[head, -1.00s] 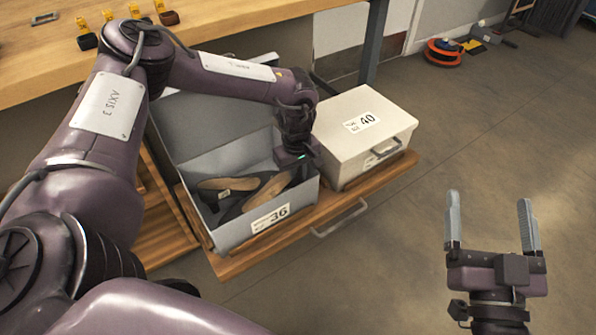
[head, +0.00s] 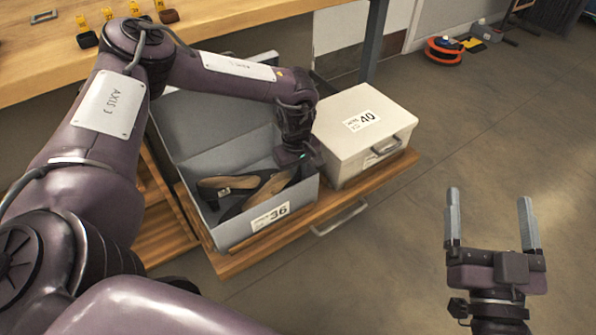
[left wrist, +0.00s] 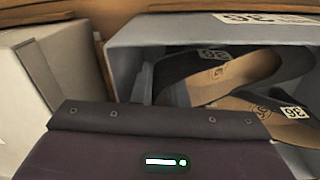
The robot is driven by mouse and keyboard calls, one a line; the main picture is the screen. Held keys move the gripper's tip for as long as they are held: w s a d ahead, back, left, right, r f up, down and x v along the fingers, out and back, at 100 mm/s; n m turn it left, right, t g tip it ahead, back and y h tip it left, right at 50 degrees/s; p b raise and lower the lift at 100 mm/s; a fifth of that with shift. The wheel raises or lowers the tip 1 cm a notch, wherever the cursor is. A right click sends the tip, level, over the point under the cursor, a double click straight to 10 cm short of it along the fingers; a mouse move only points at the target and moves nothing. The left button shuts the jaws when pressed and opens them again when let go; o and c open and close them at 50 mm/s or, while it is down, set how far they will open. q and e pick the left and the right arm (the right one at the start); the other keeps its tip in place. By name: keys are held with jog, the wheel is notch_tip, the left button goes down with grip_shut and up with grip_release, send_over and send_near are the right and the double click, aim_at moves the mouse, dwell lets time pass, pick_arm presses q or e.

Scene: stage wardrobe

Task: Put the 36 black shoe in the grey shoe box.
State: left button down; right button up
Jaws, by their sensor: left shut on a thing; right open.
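The grey shoe box (head: 232,236), labelled 36, stands open on a pulled-out drawer, its lid tilted up behind. Two black shoes with tan insoles lie inside its walls: one at the left (head: 208,189), one at the right (head: 262,188). In the left wrist view, one shoe (left wrist: 240,72) and the other shoe (left wrist: 252,108) both carry 36 labels. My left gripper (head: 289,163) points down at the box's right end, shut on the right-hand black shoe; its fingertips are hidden. My right gripper (head: 491,222) is open and empty over the floor at the right.
A closed cream box (head: 349,158) labelled 40 stands close to the right of the grey box on the same drawer (head: 232,264). A wooden bench (head: 240,20) with small yellow-tagged items is behind. An orange cable reel (head: 444,52) lies on the floor.

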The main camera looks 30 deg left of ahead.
pick_arm(q)
jog(key=shift+f, duration=0.25)
jog(key=c, duration=1.4)
grip_release()
jog(key=shift+o, duration=0.2)
notch_tip(320, 180, up, 2)
jog(key=shift+w+r+p, duration=0.1)
jog(key=shift+r+p, duration=0.15)
jog(key=shift+p, duration=0.15)
jog(key=r, duration=0.1)
jog(key=r+p, duration=0.1)
jog(key=r, duration=0.3)
jog(key=shift+s+a+r+p, duration=0.1)
jog(key=shift+s+p, duration=0.2)
pick_arm(e)
jog(key=s+f+g+h, duration=0.1)
jog(key=s+f+g, duration=0.2)
jog(key=f, duration=0.5)
jog(key=s+f+g+h, duration=0.2)
jog(key=f+g, duration=0.3)
jog(key=f, duration=0.3)
jog(key=s+d+f+g+h, duration=0.1)
jog(key=s+f+g, duration=0.3)
jog(key=f, duration=0.4)
jog(key=shift+s+f+g+h, duration=0.15)
jog(key=shift+f+g+h, duration=0.05)
jog(key=shift+g+h, duration=0.1)
jog(key=shift+d, duration=0.1)
